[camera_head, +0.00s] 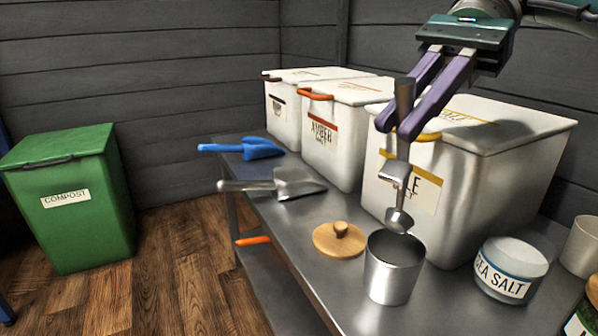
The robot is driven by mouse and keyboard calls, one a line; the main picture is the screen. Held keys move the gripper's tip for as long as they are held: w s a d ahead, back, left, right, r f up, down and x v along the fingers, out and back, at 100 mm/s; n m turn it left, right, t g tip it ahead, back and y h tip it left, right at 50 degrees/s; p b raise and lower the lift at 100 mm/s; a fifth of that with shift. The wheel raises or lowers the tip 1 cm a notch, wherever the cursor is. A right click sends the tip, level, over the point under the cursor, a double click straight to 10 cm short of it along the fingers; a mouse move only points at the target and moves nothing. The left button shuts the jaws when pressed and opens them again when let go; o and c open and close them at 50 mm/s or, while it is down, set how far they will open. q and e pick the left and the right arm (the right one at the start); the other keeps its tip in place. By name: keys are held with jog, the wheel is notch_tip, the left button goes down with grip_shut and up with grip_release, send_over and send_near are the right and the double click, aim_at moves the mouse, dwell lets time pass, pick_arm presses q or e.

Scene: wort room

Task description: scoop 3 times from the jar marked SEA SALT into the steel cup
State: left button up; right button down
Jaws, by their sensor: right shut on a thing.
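The steel cup (392,272) stands upright on the metal bench. The glass jar marked SEA SALT (505,275) stands to its right; white contents show through its wall. A wooden lid with a knob (339,239) lies on the bench left of the cup. My right gripper (396,128) is shut on the handle of a small metal scoop (399,212). The scoop hangs down with its bowl just above the cup's rim, near its back edge. Whether the bowl holds salt, and what is inside the cup, I cannot tell. My left gripper is not in view.
Large white bins, one marked AMBER (332,138), line the back of the metal bench (289,236). A blue scoop (245,148) and a steel scoop (274,184) lie at the left. A white cup (581,247) stands at the right edge. A green COMPOST bin (68,200) stands on the floor.

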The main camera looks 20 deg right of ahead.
aim_at(411, 75)
jog(key=shift+s+r+h+p, duration=0.1)
jog(key=shift+r+h+p, duration=0.45)
jog(key=shift+p, duration=0.4)
jog(key=h, duration=0.1)
jog(key=t+h+p, duration=0.2)
jog(key=h, duration=0.1)
jog(key=shift+s+a+r+n, duration=0.1)
jog(key=shift+a+r+n, duration=0.15)
jog(key=shift+r+n, duration=0.05)
jog(key=h, duration=0.1)
jog(key=t+h+p, duration=0.1)
jog(key=r+t+h, duration=0.1)
jog(key=h, duration=0.1)
jog(key=shift+a, duration=0.25)
jog(key=shift+s+a+r+t+h, duration=0.1)
jog(key=shift+t+h, duration=0.2)
jog(key=shift+h, duration=0.25)
jog(key=shift+a+t+h, duration=0.1)
jog(key=shift+t+h, duration=0.2)
jog(key=shift+h, duration=0.2)
jog(key=shift+d, duration=0.1)
jog(key=shift+r, duration=0.1)
